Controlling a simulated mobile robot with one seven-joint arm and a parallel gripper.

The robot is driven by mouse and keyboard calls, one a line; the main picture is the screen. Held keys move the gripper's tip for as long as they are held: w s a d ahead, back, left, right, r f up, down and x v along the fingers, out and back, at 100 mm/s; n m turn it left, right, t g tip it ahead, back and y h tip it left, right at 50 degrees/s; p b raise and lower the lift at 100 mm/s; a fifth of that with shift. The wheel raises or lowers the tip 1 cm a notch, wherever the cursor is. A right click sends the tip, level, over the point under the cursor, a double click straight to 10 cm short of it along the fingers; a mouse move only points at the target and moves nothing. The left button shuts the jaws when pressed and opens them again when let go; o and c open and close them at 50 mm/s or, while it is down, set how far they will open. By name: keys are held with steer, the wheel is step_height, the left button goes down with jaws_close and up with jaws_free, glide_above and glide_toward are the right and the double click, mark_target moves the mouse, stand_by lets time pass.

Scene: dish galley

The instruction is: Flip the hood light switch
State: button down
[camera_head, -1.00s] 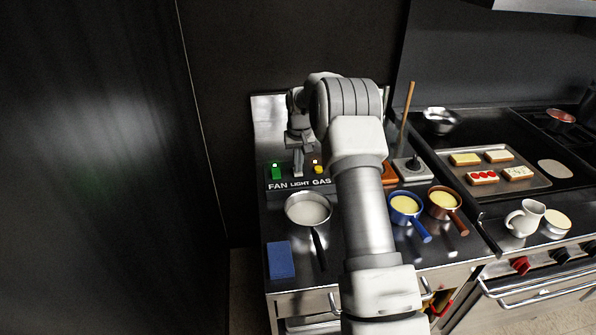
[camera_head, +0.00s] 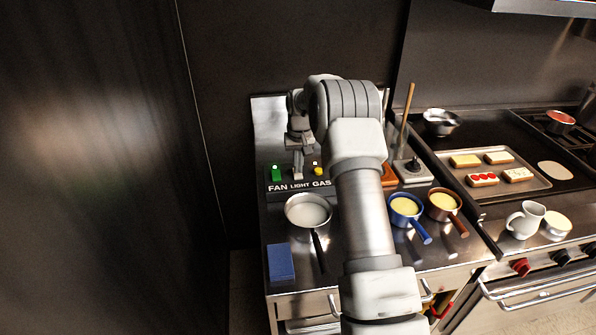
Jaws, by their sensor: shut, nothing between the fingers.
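The control box (camera_head: 295,187) stands at the back of the steel counter, labelled FAN, LIGHT and GAS. A green control (camera_head: 277,173) sits above FAN and a yellow one (camera_head: 318,170) above GAS. My gripper (camera_head: 298,176) is shut and points down at the box above the LIGHT label, between those two controls. The light switch itself is hidden behind my fingertips, so its position and any contact cannot be told. The hood (camera_head: 545,7) shows only its lower edge at top right.
My arm covers the counter's middle. A blue pan (camera_head: 406,206) and a brown pan (camera_head: 445,204) stand right of it.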

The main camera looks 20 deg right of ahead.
step_height(320, 180, up, 6)
steer(key=p, duration=0.3)
stand_by(0.3)
step_height(320, 180, up, 13)
steer(key=t, duration=0.1)
glide_above(298, 176)
steer(key=s+a, duration=0.5)
steer(key=s, duration=0.2)
steer(key=s+a+r+n, duration=0.1)
steer(key=s+a+r, duration=0.2)
steer(key=s+r, duration=0.6)
steer(key=s+a+t, duration=0.1)
steer(key=s+a, duration=0.1)
steer(key=s, duration=1.1)
steer(key=s+a+f+n+t, duration=0.1)
steer(key=s+a, duration=0.2)
steer(key=s, duration=1)
steer(key=shift+a+f+t, duration=0.2)
steer(key=shift+f+t, duration=0.05)
steer(key=shift+t, duration=0.15)
